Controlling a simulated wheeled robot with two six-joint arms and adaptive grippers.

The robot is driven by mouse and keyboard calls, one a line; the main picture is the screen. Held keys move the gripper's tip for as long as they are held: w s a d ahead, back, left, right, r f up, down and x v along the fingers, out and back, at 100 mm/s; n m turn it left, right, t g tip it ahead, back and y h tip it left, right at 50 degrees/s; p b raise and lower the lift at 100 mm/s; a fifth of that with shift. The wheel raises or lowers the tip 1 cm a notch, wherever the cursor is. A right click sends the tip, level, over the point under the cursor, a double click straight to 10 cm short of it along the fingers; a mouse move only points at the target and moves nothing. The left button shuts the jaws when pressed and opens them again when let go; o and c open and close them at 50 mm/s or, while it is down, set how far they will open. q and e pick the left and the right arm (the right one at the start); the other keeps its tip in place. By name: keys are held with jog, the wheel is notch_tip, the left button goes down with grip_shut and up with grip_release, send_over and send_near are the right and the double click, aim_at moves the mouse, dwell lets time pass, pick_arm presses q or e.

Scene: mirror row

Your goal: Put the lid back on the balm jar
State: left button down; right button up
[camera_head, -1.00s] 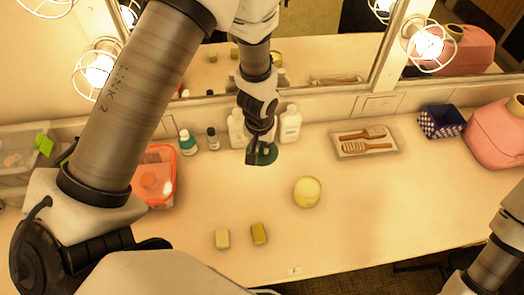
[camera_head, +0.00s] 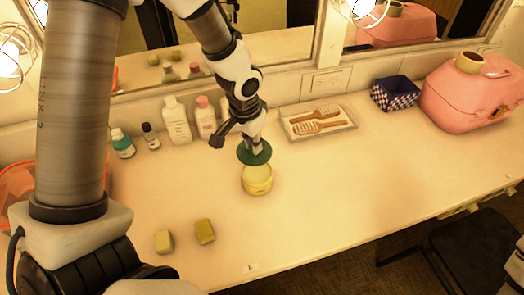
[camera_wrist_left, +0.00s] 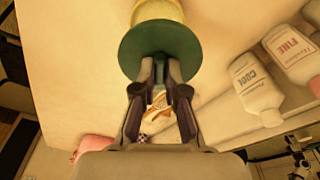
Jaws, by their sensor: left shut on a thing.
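The balm jar (camera_head: 258,182) is a squat pale-yellow pot standing upright on the counter. The lid (camera_head: 254,154) is a dark green disc. My left gripper (camera_head: 254,143) is shut on the lid, which overlaps the jar's far upper edge in the head view. In the left wrist view the gripper (camera_wrist_left: 160,72) pinches the lid (camera_wrist_left: 160,42) by its middle, and the jar (camera_wrist_left: 158,10) shows beyond it, partly hidden. I cannot tell whether lid and jar touch. My right gripper is out of view.
White bottles (camera_head: 177,121) and small bottles (camera_head: 122,144) stand along the mirror wall. A brush tray (camera_head: 318,123), a checked box (camera_head: 395,93) and a pink case (camera_head: 473,93) are to the right. The counter right of the jar is clear.

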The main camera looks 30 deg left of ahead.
pick_arm(q)
jog(key=shift+w+d+f+m, duration=0.15)
jog(key=shift+d+f+m, duration=0.15)
jog(key=shift+f, duration=0.35)
jog(key=shift+a+f+b, duration=0.1)
jog(key=shift+f+b, duration=0.35)
jog(key=shift+b, duration=0.2)
notch_tip(320, 180, down, 5)
jog(key=b, duration=0.4)
jog(key=shift+f+b, duration=0.1)
jog(key=shift+b, duration=0.3)
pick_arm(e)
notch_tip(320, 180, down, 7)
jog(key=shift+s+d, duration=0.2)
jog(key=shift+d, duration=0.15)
pick_arm(q)
jog(key=shift+f, duration=0.15)
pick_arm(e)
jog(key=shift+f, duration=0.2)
pick_arm(q)
jog(key=c, duration=0.7)
grip_release()
jog(key=shift+o, duration=0.2)
